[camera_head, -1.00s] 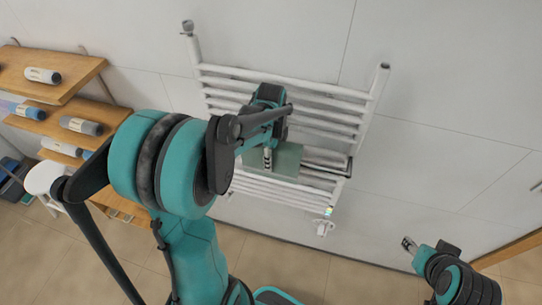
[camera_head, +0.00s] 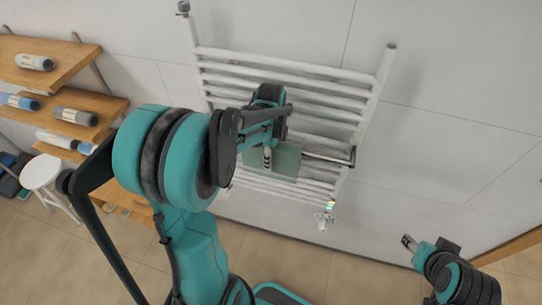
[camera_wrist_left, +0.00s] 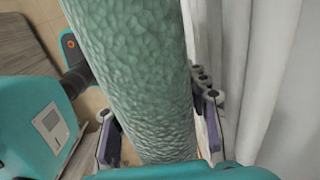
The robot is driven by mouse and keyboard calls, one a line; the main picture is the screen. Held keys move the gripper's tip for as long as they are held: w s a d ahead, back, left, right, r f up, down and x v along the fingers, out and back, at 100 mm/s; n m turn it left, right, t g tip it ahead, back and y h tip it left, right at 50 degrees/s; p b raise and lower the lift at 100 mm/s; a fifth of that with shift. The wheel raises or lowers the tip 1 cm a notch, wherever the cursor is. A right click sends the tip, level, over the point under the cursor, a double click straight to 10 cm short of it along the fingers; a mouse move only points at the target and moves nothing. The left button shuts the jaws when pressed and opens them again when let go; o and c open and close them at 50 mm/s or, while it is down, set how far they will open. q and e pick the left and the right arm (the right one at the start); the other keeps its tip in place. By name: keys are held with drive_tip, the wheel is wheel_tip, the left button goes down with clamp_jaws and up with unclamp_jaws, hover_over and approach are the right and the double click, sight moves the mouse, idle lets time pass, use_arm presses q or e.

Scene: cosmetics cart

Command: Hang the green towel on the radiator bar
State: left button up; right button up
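The green towel (camera_head: 286,160) is in front of the radiator (camera_head: 374,92), near the dark radiator bar (camera_head: 330,159). I cannot tell whether it rests on the bar. In the left wrist view the towel (camera_wrist_left: 140,75) is a thick, textured green roll running between the fingers. My left gripper (camera_head: 267,158) is at the towel, largely hidden by its own arm. Its fingers (camera_wrist_left: 160,130) lie along both sides of the towel and look shut on it. My right gripper (camera_head: 408,243) is at the lower right, away from the radiator; it is too small to read.
Wooden shelves (camera_head: 98,103) with several bottles stand at the left. A white stool (camera_head: 40,172) is below them. A wooden edge (camera_head: 512,248) shows at the right. The white wall (camera_head: 450,70) and the tiled floor between the radiator and my right arm are clear.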

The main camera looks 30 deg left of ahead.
use_arm(q)
drive_tip(key=shift+o, duration=1)
wheel_tip(320, 180, up, 12)
drive_tip(key=shift+f, duration=0.1)
drive_tip(key=shift+s+d, duration=0.15)
drive_tip(key=shift+d, duration=0.1)
drive_tip(key=s+d+f+n+t, duration=0.3)
drive_tip(key=s+d+n+t, duration=0.4)
drive_tip(key=s+d+n, duration=0.6)
wheel_tip(320, 180, down, 12)
drive_tip(key=w+a+n+b, duration=0.2)
drive_tip(key=b, duration=1)
drive_tip(key=shift+w+a, duration=0.2)
drive_tip(key=shift+a, duration=0.15)
